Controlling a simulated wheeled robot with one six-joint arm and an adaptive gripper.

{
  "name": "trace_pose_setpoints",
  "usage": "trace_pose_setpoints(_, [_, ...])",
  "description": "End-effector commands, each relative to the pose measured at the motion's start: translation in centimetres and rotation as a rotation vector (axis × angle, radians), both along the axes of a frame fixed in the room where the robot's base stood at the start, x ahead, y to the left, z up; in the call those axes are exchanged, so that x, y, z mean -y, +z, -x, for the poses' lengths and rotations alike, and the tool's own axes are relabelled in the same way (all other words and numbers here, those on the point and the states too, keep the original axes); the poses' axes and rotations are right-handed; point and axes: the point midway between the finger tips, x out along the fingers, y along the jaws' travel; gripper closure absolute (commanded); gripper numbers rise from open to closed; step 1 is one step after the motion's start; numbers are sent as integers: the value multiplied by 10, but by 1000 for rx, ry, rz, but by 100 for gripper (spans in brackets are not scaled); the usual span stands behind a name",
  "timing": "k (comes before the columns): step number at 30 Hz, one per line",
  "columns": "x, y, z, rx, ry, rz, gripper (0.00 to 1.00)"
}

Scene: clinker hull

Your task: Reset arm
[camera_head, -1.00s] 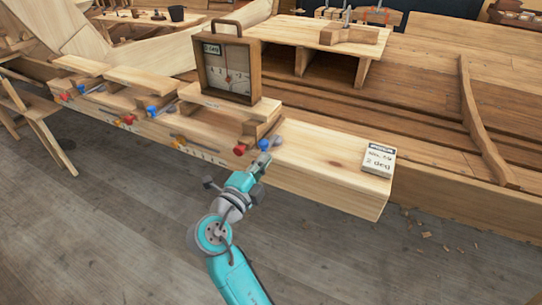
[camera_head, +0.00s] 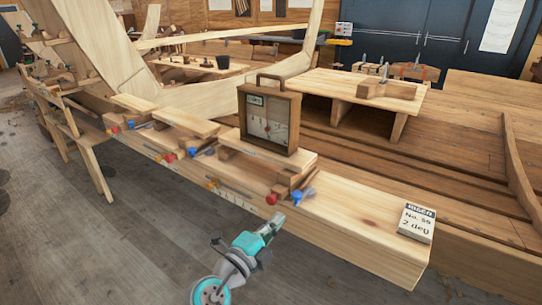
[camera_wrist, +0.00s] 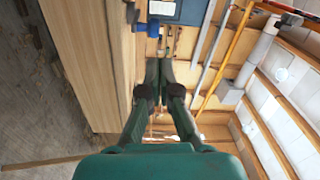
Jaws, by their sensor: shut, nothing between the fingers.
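My arm and gripper (camera_head: 275,223) reach up from the bottom of the head view, in front of the long wooden beam (camera_head: 365,230). The gripper tip is near the beam's front face, below a blue knob (camera_head: 304,194) and a red knob (camera_head: 271,198). I cannot tell from the head view whether it touches the beam. In the wrist view my gripper (camera_wrist: 159,65) points away from the camera, its fingers shut together with nothing held. The beam's pale wooden face (camera_wrist: 95,60) is left of the fingers there.
A wooden-cased dial gauge (camera_head: 269,118) stands on blocks on the beam. A small wooden table (camera_head: 350,92) stands behind. Bare floor (camera_head: 110,250) is free at the left front.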

Motion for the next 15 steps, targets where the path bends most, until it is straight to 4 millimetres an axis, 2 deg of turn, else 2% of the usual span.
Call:
trace_pose_setpoints(2, [4,-10,1,-24,11,21,100])
trace_pose_setpoints(5, [15,-35,5,-95,47,83,100])
trace_pose_setpoints(11, [47,-109,27,-301,183,283,100])
trace_pose_setpoints(15, [67,-157,53,-428,289,418,100])
